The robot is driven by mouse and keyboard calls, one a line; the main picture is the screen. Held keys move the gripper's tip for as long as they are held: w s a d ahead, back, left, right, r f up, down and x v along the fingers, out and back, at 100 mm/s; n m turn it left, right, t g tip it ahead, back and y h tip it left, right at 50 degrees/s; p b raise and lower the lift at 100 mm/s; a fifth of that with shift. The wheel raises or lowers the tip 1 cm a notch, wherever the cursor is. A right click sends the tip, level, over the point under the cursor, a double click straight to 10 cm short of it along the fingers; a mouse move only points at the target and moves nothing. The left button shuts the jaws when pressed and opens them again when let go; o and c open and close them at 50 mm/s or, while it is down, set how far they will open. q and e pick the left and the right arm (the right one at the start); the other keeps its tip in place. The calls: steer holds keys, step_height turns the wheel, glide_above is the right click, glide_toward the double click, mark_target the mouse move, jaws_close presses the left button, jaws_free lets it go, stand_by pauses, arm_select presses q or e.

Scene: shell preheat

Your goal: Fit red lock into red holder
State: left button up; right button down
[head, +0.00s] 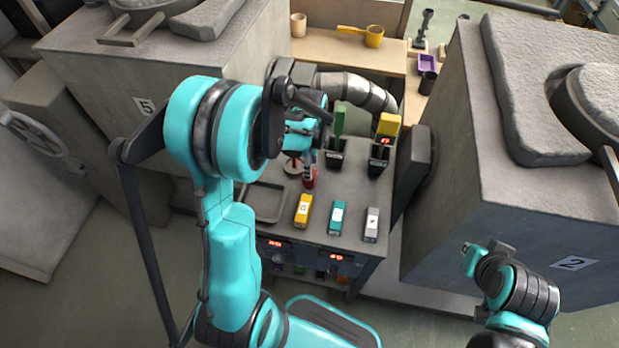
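A small red piece (309,178), which looks like the red lock, shows at the back left of the grey console, just below my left gripper (301,158). The wrist and arm links cover most of that gripper, so its fingers and any contact with the red piece are not clear. Another bit of red (293,167) shows just left of it; I cannot tell whether it is the red holder. My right gripper (486,254) is low at the right, in front of the block marked 2, away from the console. Its finger opening is not clear.
A green piece (339,120) and a yellow piece (389,124) stand in black holders at the console's back. Yellow (303,210), teal (338,217) and grey (371,224) labelled pieces lie in front. An empty tray (265,203) is at left. Large blocks flank the console.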

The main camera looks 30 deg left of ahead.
arm_select(q)
step_height(320, 180, down, 7)
steer(key=b, duration=0.2)
steer(key=shift+a+r+b, duration=0.15)
steer(key=shift+b, duration=0.15)
steer(key=shift+f, duration=0.35)
steer(key=shift+r, duration=0.1)
steer(key=shift+c, duration=1.3)
jaws_close()
